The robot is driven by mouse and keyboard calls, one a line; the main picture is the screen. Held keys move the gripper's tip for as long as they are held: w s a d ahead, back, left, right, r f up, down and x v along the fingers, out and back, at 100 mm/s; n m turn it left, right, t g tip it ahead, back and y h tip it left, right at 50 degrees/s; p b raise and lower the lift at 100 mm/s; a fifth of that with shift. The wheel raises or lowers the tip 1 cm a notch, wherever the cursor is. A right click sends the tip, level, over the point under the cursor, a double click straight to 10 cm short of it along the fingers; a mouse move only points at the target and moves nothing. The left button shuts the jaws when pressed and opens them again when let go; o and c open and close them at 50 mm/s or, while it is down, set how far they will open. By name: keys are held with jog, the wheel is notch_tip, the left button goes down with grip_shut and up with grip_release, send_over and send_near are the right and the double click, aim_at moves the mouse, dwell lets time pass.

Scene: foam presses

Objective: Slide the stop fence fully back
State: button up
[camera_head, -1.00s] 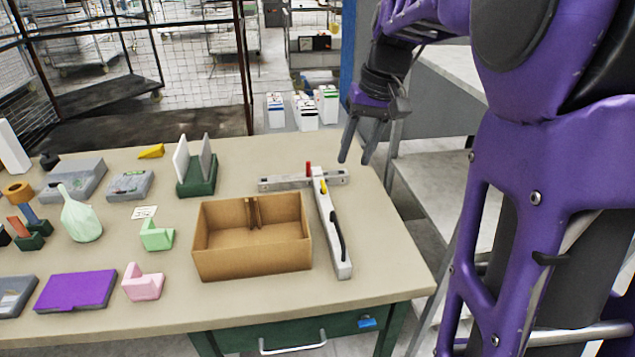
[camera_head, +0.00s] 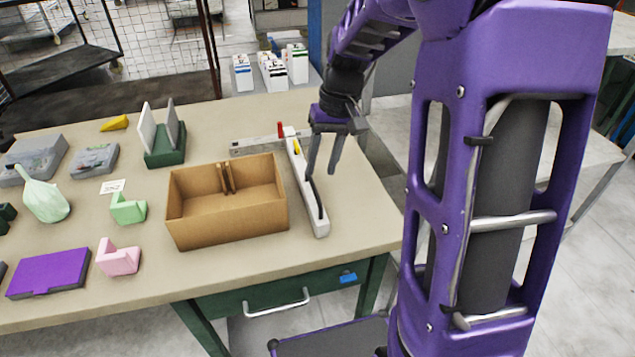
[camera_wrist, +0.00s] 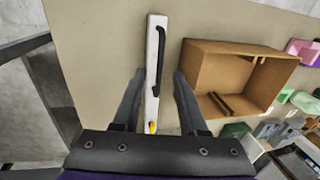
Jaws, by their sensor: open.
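A fixture lies on the right part of the table: a long pale bar (camera_head: 309,188) with a black handle, a yellow piece near its far end, and a grey rail (camera_head: 250,145) crossing that end, with a red piece (camera_head: 280,129) where they meet. I cannot tell for sure which part is the stop fence. My gripper (camera_head: 322,170) is open and empty, pointing down by the bar's middle. In the wrist view, the bar (camera_wrist: 152,60) and its black handle (camera_wrist: 159,62) run between my gripper's fingers (camera_wrist: 160,75), seemingly below them. My wrist hides the far end there.
An open cardboard box (camera_head: 225,225) stands close left of the bar. A green holder (camera_head: 165,157) with upright plates is behind it. Pink (camera_head: 118,260) and green (camera_head: 128,210) blocks and a purple case (camera_head: 48,275) lie further left. The table's right edge is close to the bar.

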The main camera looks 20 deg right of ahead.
aim_at(315, 190)
jog(key=f, duration=0.2)
jog(key=a+f, duration=0.1)
jog(key=f, duration=0.2)
grip_shut()
jog(key=shift+d+r, duration=0.1)
dwell(1.3)
